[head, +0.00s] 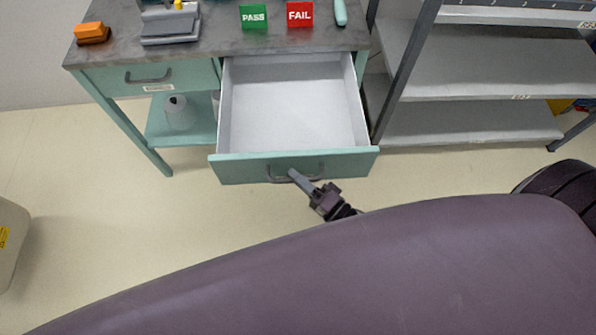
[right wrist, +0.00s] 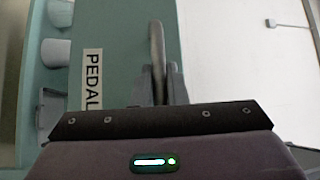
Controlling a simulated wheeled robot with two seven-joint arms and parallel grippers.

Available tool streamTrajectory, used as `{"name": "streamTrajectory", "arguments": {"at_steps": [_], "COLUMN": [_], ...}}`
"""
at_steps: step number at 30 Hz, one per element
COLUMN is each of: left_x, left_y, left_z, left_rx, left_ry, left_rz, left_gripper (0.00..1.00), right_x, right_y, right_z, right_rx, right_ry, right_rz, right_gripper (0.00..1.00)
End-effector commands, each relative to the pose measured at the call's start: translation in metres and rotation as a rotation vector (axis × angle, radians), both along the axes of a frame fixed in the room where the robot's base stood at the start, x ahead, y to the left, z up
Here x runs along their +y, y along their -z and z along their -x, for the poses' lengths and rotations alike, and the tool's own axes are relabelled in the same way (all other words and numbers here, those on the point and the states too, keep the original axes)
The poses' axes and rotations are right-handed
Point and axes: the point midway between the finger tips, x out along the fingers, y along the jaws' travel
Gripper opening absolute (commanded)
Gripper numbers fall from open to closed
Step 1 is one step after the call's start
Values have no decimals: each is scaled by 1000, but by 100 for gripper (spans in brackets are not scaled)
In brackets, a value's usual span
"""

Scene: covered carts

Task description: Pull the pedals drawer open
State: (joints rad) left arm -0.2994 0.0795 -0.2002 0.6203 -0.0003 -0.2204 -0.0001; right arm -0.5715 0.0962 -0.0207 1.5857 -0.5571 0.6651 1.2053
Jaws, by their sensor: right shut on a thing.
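The pedals drawer (head: 295,168) is pulled well out of the teal workbench, and its pale grey inside looks empty. Its front carries a dark bar handle (head: 310,178). My right gripper (head: 293,175) is at that handle, shut on it. In the right wrist view the fingers (right wrist: 160,84) close around the handle (right wrist: 157,45), beside a label reading "PEDAL" (right wrist: 92,78) on the drawer front, its end hidden by my gripper. My left gripper is not in view.
The workbench top (head: 220,45) holds a PASS sign (head: 253,16), a FAIL sign (head: 300,13), an orange block (head: 92,33) and a grey device (head: 170,25). A closed drawer (head: 148,77) is at left. Metal shelving (head: 470,70) stands right. The floor (head: 110,220) before the bench is clear.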

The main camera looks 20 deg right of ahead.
Motion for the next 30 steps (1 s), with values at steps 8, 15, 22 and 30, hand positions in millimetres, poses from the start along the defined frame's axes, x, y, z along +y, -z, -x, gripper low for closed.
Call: {"name": "streamTrajectory", "arguments": {"at_steps": [8,15,22,30], "left_x": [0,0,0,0], "left_y": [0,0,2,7], "left_z": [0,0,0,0], "left_rx": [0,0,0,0], "left_ry": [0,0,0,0], "left_rz": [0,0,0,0], "left_gripper": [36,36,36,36], "right_x": [0,0,-6,-28], "right_y": [1,0,3,10], "right_z": [0,0,10,50], "right_rx": [3,1,3,5], "right_ry": [-2,-1,-1,-1], "right_rz": [0,0,1,2], "right_gripper": [27,34,34,34]}}
